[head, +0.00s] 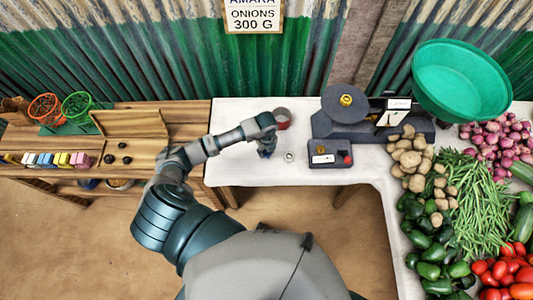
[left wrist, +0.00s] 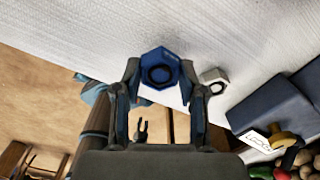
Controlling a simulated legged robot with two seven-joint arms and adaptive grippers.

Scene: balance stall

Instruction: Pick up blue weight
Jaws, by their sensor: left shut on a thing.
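The blue weight (left wrist: 160,68) is a hexagonal block with a dark ring on top. In the left wrist view it sits between the two fingertips of my left gripper (left wrist: 160,78), which is shut on it. In the head view my left gripper (head: 267,147) is over the white table near its front edge, and the arm largely hides the weight. I cannot tell whether the weight touches the table. A small silver hexagonal weight (left wrist: 214,80) stands just to the right, apart from the gripper; it also shows in the head view (head: 289,157). My right gripper is not in view.
A dark balance scale (head: 345,128) and a small dark box (head: 329,154) stand to the right. A red round container (head: 282,118) is behind the gripper. Vegetables and a green basin (head: 460,80) fill the far right. A wooden bench (head: 185,125) is left.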

